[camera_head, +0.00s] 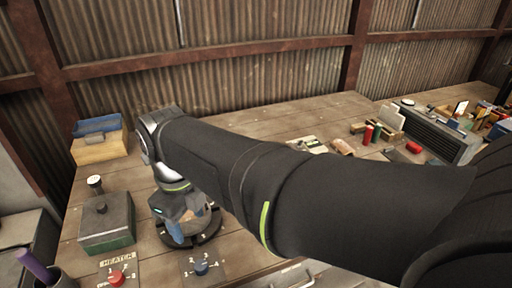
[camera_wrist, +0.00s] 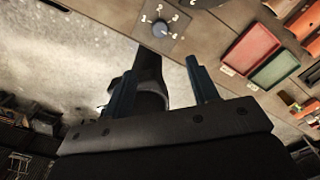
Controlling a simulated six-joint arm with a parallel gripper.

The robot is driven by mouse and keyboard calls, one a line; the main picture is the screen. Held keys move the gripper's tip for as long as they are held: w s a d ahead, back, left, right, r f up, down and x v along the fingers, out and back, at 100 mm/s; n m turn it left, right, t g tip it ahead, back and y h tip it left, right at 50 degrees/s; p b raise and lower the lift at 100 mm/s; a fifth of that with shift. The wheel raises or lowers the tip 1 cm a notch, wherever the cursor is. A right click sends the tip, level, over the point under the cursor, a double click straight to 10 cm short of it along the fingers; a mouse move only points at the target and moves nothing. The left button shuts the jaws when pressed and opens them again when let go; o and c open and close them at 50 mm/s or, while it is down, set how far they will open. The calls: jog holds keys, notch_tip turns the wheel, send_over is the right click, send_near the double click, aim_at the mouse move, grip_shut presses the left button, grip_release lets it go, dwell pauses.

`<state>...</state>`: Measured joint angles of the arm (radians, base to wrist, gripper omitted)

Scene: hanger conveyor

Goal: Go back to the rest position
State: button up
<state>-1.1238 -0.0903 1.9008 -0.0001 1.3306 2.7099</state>
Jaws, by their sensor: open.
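My black-sleeved arm reaches across the head view from the right, over the wooden bench. In the wrist view my gripper (camera_wrist: 160,68) shows two blue fingers spread apart. Nothing is held between them. A dark rounded shape (camera_wrist: 151,85) shows behind and between the fingers; I cannot tell what it is. The arm hides the middle of the bench in the head view.
A green box (camera_head: 108,230), a heater panel with a red knob (camera_head: 117,277) and a blue-knob dial (camera_head: 201,267) sit nearby. A wooden box (camera_head: 100,149) stands back left. Red (camera_wrist: 249,50) and green trays (camera_wrist: 276,70) show in the wrist view. Clutter fills the right.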

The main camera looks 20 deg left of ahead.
aim_at(200, 265)
jog(key=shift+r, duration=0.45)
jog(key=shift+f, duration=0.15)
notch_tip(200, 265, down, 17)
jog(key=shift+f, duration=0.15)
dwell(0.5)
